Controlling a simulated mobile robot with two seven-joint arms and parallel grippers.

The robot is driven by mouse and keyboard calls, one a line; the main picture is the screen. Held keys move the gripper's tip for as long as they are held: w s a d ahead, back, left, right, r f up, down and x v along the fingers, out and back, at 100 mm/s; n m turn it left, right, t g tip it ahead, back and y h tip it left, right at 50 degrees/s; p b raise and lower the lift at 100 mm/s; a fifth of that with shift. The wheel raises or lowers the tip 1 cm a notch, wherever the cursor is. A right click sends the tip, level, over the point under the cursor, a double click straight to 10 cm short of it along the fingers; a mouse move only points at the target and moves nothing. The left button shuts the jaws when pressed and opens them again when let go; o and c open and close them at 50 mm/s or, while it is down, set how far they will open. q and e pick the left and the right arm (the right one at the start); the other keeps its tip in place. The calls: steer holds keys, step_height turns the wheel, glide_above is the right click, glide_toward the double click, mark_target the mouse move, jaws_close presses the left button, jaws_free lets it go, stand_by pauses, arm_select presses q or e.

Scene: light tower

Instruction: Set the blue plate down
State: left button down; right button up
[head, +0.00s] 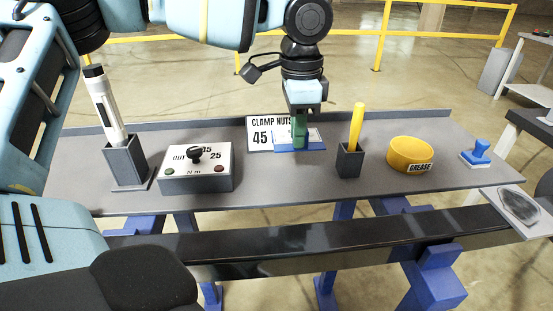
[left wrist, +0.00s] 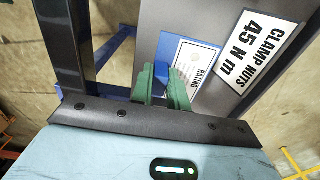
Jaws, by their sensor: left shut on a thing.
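The blue plate (head: 314,136) with a white label shows at the middle of the bench, just in front of the clamp nuts sign. My left gripper (head: 299,133) points down at it, with green fingers shut on a blue part of it. In the left wrist view the blue part (left wrist: 162,72) sits between the green fingers, and the plate's white label (left wrist: 191,62) lies beside them. I cannot tell whether the plate's underside touches the bench. My right gripper is not in view.
The clamp nuts sign (head: 259,137) stands close behind. A grey holder with a yellow stick (head: 356,125) is to the right, then a yellow grease bowl (head: 410,150) and a blue stamp (head: 476,153). A control box (head: 197,178) is left. Bench (head: 290,180) in front is clear.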

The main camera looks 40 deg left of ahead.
arm_select(q)
steer(key=shift+a+f+b, duration=0.1)
steer(key=shift+f+b, duration=0.4)
steer(key=shift+f, duration=4.1)
steer(key=shift+f, duration=0.15)
steer(key=c, duration=1.4)
jaws_free()
steer(key=shift+o, duration=0.2)
step_height(320, 180, up, 12)
steer(key=shift+r+p, duration=0.2)
steer(key=shift+p, duration=0.55)
